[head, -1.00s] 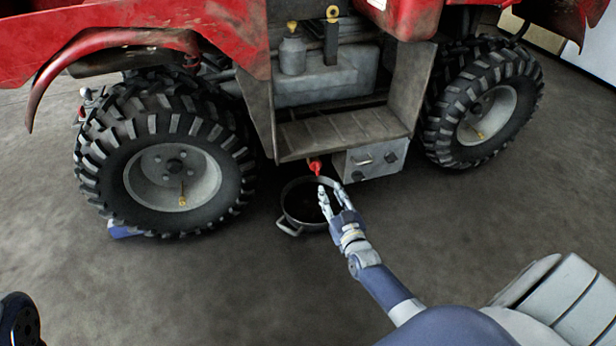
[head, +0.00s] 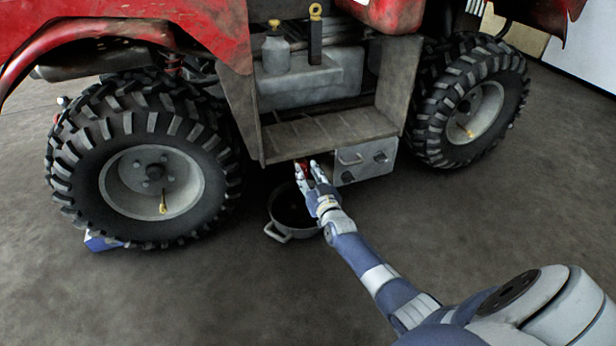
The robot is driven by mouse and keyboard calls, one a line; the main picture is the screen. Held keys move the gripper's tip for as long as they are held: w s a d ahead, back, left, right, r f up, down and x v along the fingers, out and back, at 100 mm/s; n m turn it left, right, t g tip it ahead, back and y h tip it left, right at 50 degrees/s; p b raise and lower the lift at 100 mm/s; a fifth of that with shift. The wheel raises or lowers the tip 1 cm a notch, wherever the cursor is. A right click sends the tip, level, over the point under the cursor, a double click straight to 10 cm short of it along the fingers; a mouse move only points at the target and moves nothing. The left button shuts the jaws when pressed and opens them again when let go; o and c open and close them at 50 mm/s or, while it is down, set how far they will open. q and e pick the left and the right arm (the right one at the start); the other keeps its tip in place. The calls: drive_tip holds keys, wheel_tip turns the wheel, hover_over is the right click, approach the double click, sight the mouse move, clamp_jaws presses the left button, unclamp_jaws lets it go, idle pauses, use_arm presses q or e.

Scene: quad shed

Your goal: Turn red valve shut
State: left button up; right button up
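The red valve (head: 305,167) sits under the front edge of the step between the quad's two wheels, above a pan. Only a little red shows, mostly hidden behind my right gripper's fingers. My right gripper (head: 309,171) reaches up to the valve with its fingers apart, one on each side of the red part as seen from here. I cannot tell whether the fingers touch it. My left gripper does not show.
A round grey pan (head: 281,228) with handles stands on the floor below the valve. A grey box with handles (head: 365,160) is just right of my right gripper. The big wheels (head: 145,180) and (head: 470,115) flank the space. The floor in front is clear.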

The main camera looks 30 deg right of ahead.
clamp_jaws()
idle(0.4)
drive_tip(key=m, duration=0.3)
drive_tip(key=shift+d+f, duration=0.1)
drive_tip(key=shift+s+d+f+m+b, duration=0.15)
drive_tip(key=shift+m+b, duration=0.4)
drive_tip(key=shift+m, duration=1.9)
drive_tip(key=shift+w+d+f+m+b, duration=0.15)
drive_tip(key=shift+m+b, duration=0.45)
drive_tip(key=shift+m, duration=1.9)
drive_tip(key=shift+s+d+f+m+b, duration=0.2)
drive_tip(key=shift+m+b, duration=0.35)
drive_tip(key=shift+m, duration=1.9)
drive_tip(key=shift+a, duration=0.1)
